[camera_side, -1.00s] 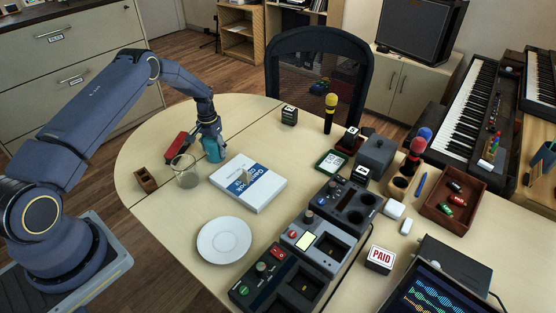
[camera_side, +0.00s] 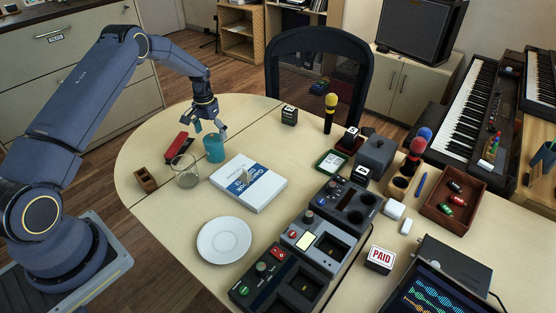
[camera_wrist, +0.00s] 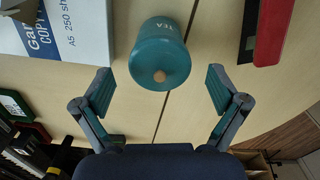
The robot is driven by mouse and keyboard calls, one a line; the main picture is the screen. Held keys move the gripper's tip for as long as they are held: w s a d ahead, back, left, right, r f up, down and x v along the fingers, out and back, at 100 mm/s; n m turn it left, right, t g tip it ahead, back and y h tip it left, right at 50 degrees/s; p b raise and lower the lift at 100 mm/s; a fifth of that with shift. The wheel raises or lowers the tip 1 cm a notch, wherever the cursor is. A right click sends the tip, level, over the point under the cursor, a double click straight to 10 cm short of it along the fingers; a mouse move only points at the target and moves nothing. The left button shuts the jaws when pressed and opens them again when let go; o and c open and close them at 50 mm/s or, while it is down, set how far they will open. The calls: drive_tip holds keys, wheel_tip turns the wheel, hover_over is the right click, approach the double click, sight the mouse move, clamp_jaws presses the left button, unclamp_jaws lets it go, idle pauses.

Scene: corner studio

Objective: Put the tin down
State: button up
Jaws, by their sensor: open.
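The tin is a teal canister (camera_side: 213,148) with a lid knob, standing upright on the pale wooden table in the side view. In the wrist view the tin (camera_wrist: 160,55) shows the word "TEA" and a light round knob, between and beyond my fingertips. My gripper (camera_side: 209,126) is open and empty, just above the tin in the side view. Its fingers are spread wide on both sides in the wrist view (camera_wrist: 160,88), apart from the tin.
Bare table lies behind the tin.

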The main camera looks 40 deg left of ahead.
drive_tip(key=s+d+r+t, duration=0.1)
drive_tip(key=d+r, duration=0.3)
drive_tip(key=r, duration=0.7)
drive_tip(key=s+d+r+t, duration=0.15)
drive_tip(key=d+r, duration=0.25)
drive_tip(key=r, duration=0.6)
drive_tip(key=s+d+r+m, duration=0.2)
drive_tip(key=s+d+r, duration=0.7)
drive_tip(key=s+r, duration=0.2)
drive_tip(key=s+d+t, duration=0.1)
drive_tip(key=s+d, duration=0.2)
drive_tip(key=s, duration=0.5)
drive_tip(key=s+d+t, duration=0.2)
drive_tip(key=s+d, duration=0.1)
drive_tip(key=s, duration=0.5)
drive_tip(key=shift+m, duration=0.3)
drive_tip(key=shift+o, duration=0.4)
drive_tip(key=shift+s+f, duration=0.1)
